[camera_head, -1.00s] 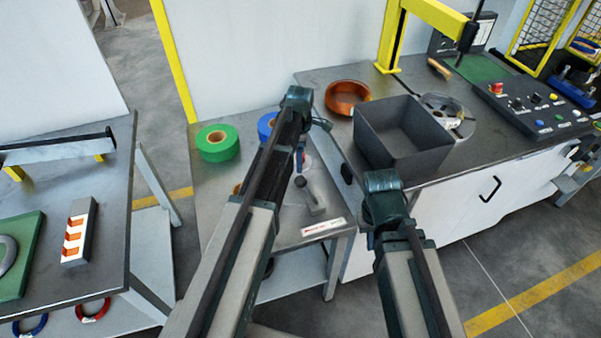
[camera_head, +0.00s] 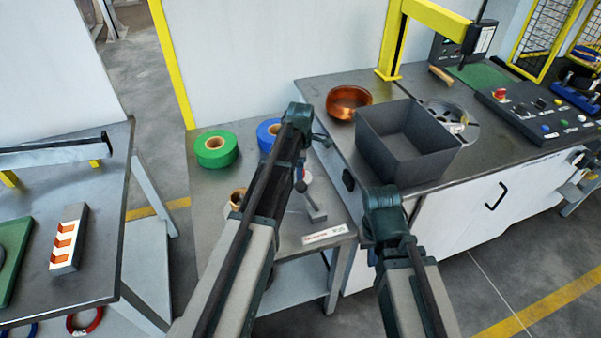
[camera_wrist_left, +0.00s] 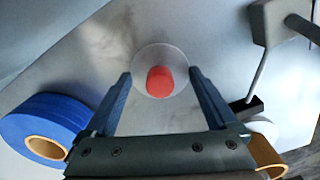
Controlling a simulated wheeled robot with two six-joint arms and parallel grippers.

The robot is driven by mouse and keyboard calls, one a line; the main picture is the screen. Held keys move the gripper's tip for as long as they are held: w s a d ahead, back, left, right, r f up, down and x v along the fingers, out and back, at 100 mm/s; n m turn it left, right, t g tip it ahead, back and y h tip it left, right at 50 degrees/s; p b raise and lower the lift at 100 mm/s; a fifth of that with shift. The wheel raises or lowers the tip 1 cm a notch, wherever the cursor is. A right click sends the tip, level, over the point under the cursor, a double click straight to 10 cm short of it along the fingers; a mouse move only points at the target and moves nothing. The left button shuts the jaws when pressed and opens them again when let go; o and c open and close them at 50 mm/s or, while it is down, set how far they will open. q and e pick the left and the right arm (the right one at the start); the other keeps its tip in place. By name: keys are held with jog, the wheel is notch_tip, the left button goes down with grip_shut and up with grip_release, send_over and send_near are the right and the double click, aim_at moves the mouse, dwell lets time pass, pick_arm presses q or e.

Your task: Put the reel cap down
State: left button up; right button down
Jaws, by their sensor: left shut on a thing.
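The reel cap (camera_wrist_left: 160,80), a clear round disc with a red knob, sits between the fingertips of my left gripper (camera_wrist_left: 160,76) in the left wrist view. The fingers are shut on its rim. The small grey table lies below it; whether the cap touches the tabletop I cannot tell. In the head view my left arm hides most of this spot, with a small red and white bit beside the wrist. My right gripper (camera_head: 385,205) is in front of the counter, its fingers hidden by its wrist.
Green tape (camera_head: 215,148) and blue tape (camera_head: 268,134) lie on the small table (camera_head: 207,190), with a grey hand tool (camera_head: 314,205). The counter to the right holds a dark bin (camera_head: 405,145), a copper coil (camera_head: 348,102) and a grey reel (camera_head: 465,125).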

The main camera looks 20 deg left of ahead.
pick_arm(q)
jog(key=o, duration=1.2)
jog(key=shift+r, duration=0.1)
notch_tip(320, 180, up, 12)
jog(key=p, duration=1.2)
jog(key=shift+p, duration=0.3)
